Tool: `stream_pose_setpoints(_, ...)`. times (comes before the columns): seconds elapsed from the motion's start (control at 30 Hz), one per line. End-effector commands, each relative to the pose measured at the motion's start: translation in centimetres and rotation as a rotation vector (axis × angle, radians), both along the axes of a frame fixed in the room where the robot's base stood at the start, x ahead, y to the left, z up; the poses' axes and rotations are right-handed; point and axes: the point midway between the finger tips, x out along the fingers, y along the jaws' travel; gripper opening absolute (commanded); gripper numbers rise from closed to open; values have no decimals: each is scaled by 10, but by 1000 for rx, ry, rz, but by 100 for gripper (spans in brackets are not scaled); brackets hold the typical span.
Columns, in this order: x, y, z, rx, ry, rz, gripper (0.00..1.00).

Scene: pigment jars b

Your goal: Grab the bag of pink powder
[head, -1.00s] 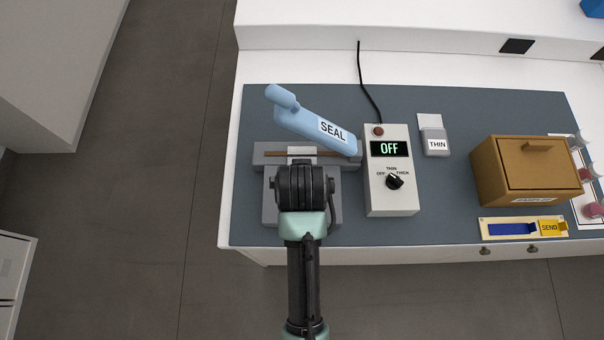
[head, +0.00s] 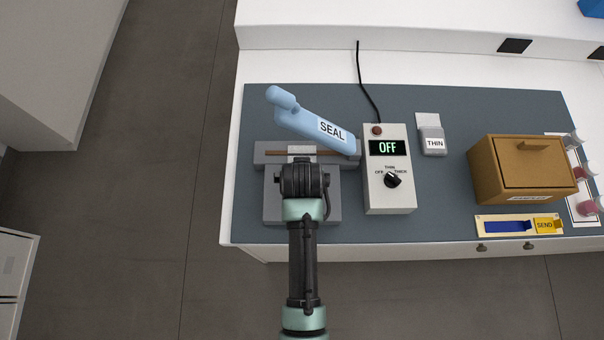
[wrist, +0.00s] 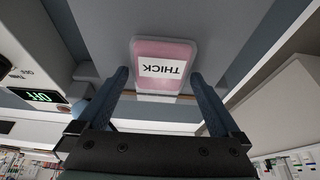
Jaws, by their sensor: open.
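The pink bag (wrist: 165,52) with an upside-down THICK label shows in the wrist view, ahead of my gripper. My gripper (wrist: 160,74) is open, with one dark finger on each side of the bag's near part; I cannot tell whether they touch it. In the head view my gripper (head: 303,178) is over the grey sealer base (head: 268,195) and hides most of what is beneath. A small pale patch (head: 301,150) shows just beyond it on the sealer; I cannot tell whether it is part of the bag.
The blue SEAL lever (head: 310,122) is raised just beyond my gripper. The control box (head: 389,195) reading OFF stands to the right. A THIN packet (head: 433,142), a brown box (head: 525,170), a SEND strip (head: 518,225) and several jars (head: 588,204) are farther right.

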Motion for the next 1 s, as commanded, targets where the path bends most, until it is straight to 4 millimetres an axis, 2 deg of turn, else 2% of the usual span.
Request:
stream_pose_setpoints(0.4, 0, 0, -4, 0, 1, 0, 98)
stream_pose_setpoints(0.83, 0, 0, -3, 0, 0, 0, 21)
stream_pose_setpoints(1.0, 0, 0, -3, 0, 0, 0, 21)
